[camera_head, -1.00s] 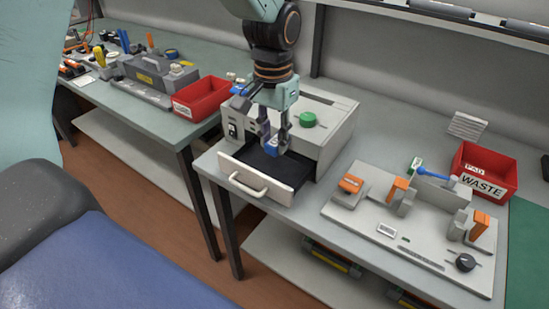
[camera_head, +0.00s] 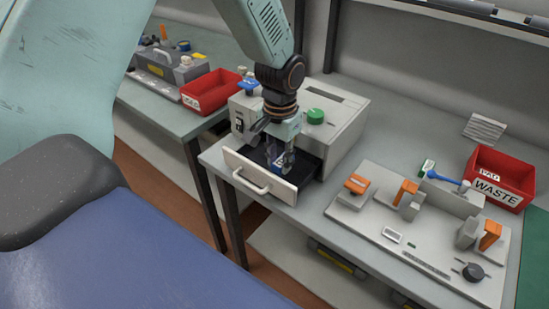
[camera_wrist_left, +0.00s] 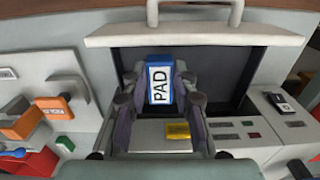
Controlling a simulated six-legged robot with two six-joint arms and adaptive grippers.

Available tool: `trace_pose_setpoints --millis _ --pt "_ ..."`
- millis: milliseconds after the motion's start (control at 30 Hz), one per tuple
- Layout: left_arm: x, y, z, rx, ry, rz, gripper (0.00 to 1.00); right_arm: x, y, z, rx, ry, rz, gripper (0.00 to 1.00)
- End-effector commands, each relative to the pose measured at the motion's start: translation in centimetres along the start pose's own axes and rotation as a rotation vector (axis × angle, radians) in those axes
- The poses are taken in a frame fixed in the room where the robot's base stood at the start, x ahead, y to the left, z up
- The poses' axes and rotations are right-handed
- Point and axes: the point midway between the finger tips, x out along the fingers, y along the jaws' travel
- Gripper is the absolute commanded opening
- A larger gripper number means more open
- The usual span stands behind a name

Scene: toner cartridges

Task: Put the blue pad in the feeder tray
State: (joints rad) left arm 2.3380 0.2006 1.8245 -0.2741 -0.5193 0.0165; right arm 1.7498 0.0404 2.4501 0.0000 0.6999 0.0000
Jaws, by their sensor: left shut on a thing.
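The blue pad (camera_head: 278,164), labelled PAD, shows in the wrist view (camera_wrist_left: 159,84) between the fingers of my left gripper (camera_wrist_left: 158,76). The gripper is shut on it. In the head view my left gripper (camera_head: 280,158) points down into the open feeder tray (camera_head: 259,173), a pale-fronted drawer with a handle and a dark inside. The tray's dark floor also shows in the wrist view (camera_wrist_left: 222,66) around the pad. I cannot tell whether the pad touches the floor. My right gripper is not in view.
The grey machine (camera_head: 345,120) with a green knob (camera_head: 316,116) stands behind the tray. A fixture plate (camera_head: 375,222) with orange clamps and a red WASTE bin (camera_head: 497,182) lie to the right. Another red bin (camera_head: 211,90) sits on the left bench.

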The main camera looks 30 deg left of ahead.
Motion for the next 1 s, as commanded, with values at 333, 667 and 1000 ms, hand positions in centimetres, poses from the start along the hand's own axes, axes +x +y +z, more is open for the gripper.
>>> trace_pose_setpoints --millis 333,667,1000 --pt "2.0 -1.6 -1.3 -0.004 0.004 0.002 0.02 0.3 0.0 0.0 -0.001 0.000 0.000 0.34" --pt "3.2 -3.4 -2.4 0.000 0.000 0.000 0.02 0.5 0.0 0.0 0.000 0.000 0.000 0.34" --pt "3.5 -3.4 -2.4 0.000 0.000 0.000 0.02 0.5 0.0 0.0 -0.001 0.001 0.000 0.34"
